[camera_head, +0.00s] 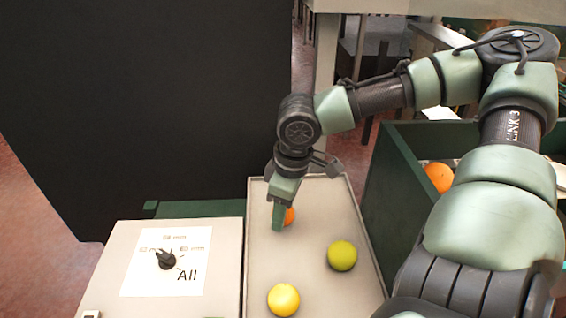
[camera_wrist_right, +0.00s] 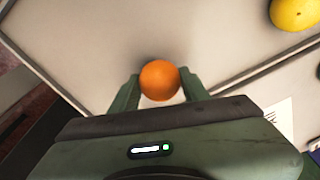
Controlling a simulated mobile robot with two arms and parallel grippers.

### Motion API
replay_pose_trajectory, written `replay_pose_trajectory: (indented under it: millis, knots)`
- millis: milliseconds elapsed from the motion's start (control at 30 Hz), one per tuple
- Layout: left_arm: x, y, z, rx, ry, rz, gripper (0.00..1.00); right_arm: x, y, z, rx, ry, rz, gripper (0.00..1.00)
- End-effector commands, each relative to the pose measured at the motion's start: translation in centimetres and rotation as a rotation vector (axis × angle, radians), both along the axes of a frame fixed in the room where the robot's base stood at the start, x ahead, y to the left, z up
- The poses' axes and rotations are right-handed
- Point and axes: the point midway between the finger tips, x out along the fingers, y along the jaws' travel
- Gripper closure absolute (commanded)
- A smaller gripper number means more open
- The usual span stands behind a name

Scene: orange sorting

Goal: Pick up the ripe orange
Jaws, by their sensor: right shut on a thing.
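The ripe orange (camera_head: 290,216) is partly hidden behind my right gripper (camera_head: 279,222) in the head view. In the right wrist view the orange fruit (camera_wrist_right: 160,80) sits between the two fingertips of my right gripper (camera_wrist_right: 158,86). The right gripper is shut on it, at the level of the light tray (camera_head: 262,262). I cannot tell whether the fruit still touches the tray. A yellow-green fruit (camera_head: 342,255) and a yellow fruit (camera_head: 284,299) lie on the tray, apart from the gripper. My left gripper is not in view.
A green crate (camera_head: 394,190) stands right of the tray, with another orange fruit (camera_head: 438,178) inside. A box with a dial (camera_head: 167,260) stands left of the tray. A large dark panel (camera_head: 150,100) fills the upper left.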

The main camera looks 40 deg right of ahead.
Motion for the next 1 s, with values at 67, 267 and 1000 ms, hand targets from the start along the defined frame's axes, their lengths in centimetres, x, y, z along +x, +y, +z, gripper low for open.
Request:
replay_pose_trajectory:
  millis: [67,267,1000]
  knots:
    - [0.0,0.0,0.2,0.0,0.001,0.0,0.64,0.1,0.0,1.6,0.0,-0.007,0.002,0.95]
    - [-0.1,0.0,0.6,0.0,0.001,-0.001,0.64,0.2,0.0,6.7,0.0,-0.009,0.002,0.95]
    - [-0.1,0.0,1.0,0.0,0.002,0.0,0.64,0.0,0.0,18.1,0.001,-0.001,0.002,0.95]
